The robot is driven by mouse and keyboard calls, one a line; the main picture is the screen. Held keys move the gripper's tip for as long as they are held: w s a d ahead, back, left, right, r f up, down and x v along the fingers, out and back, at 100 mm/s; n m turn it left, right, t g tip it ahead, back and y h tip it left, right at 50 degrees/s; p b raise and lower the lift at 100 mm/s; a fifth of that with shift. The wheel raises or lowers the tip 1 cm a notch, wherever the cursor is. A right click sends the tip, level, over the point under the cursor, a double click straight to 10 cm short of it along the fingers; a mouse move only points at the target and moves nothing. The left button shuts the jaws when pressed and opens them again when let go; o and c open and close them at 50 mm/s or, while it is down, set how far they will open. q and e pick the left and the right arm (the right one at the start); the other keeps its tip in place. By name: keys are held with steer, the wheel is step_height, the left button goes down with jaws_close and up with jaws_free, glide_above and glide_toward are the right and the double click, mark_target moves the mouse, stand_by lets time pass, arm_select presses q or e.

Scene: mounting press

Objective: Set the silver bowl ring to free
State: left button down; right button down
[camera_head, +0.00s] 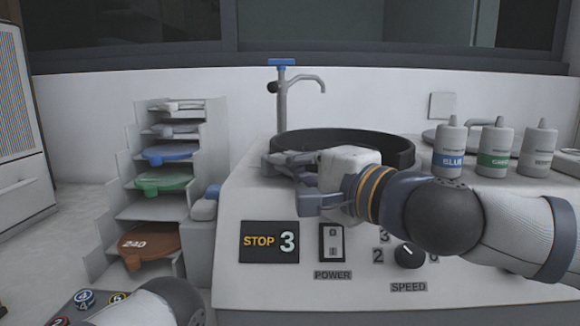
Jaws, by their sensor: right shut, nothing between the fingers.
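The machine (465,290) fills the right half of the view, with a dark round bowl wall (400,150) on its top. I cannot make out a silver ring at the bowl; my right gripper and arm cover the bowl's front. My right gripper (285,172) comes in from the right and is in front of the bowl's left front, above the machine's front panel. It is shut with nothing in it. Whether it touches the bowl I cannot tell. A part of my left arm (150,305) shows at the bottom left; its gripper is out of view.
The panel has a "STOP 3" display (269,242), a power switch (332,243) and a speed knob (408,255). A tap (282,100) stands behind the bowl. Bottles (495,155) stand at the right. A stepped rack (120,205) with coloured discs is left.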

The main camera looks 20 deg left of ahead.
steer(key=shift+a+r, duration=0.1)
steer(key=shift+a, duration=0.05)
steer(key=shift+w+a+m+t, duration=0.1)
steer(key=shift+a+m+t, duration=0.2)
steer(key=shift+a+t, duration=0.1)
steer(key=shift+w+a+m+t+h, duration=0.3)
steer(key=shift+a+m+t+h, duration=0.1)
steer(key=shift+a+t+h, duration=0.15)
steer(key=shift+d, duration=0.1)
